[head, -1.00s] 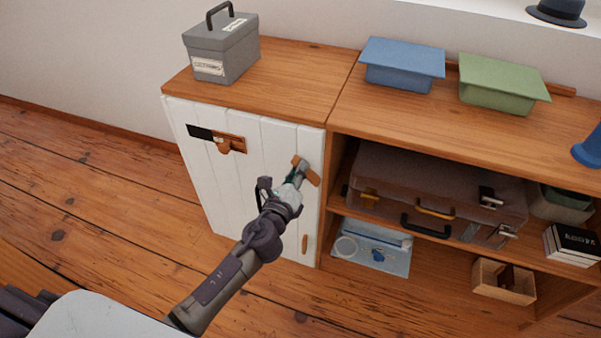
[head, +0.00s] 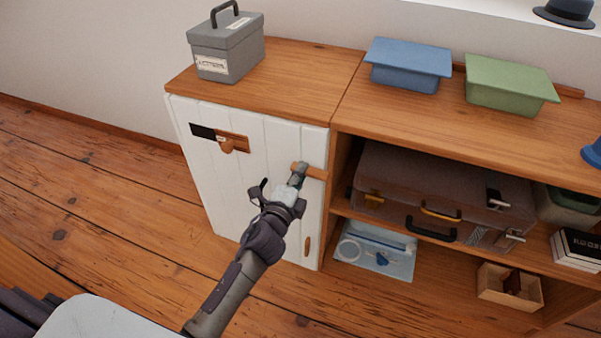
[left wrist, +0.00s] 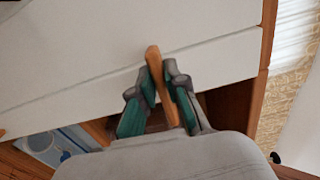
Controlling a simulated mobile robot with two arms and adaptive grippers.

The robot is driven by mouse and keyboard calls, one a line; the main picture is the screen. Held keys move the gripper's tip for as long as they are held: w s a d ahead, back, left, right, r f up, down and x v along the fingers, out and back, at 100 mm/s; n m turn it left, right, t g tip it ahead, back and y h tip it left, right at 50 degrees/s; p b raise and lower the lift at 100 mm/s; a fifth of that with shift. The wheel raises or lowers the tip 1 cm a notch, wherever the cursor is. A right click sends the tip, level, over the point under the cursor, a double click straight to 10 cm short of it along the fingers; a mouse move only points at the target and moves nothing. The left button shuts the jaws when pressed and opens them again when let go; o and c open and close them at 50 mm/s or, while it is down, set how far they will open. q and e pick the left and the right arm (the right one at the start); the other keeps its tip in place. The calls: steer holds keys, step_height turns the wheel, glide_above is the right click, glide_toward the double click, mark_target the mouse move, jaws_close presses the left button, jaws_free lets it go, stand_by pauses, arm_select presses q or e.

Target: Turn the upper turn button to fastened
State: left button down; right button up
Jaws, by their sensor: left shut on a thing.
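The upper turn button (head: 316,172) is a small orange-brown wooden bar near the right edge of the white plank door (head: 262,150). It lies nearly level, its right end reaching over the door's right edge onto the cabinet frame. My left gripper (head: 299,170) is shut on it, with the fingers hiding its middle. In the left wrist view the turn button (left wrist: 155,68) runs between the two green-padded fingers of my left gripper (left wrist: 164,95). A lower turn button (head: 307,246) stands upright near the door's bottom right. My right gripper is out of view.
A grey box (head: 226,50) stands on the cabinet top. The open shelves at right hold a brown suitcase (head: 440,190) and a small wooden box (head: 510,287). Floor in front is clear.

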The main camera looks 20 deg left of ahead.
arm_select(q)
steer(key=shift+f, duration=0.15)
stand_by(0.3)
steer(key=c, duration=1.2)
jaws_free()
steer(key=s, duration=1.2)
steer(key=shift+a, duration=0.2)
steer(key=shift+a+n, duration=0.1)
steer(key=shift+n, duration=0.2)
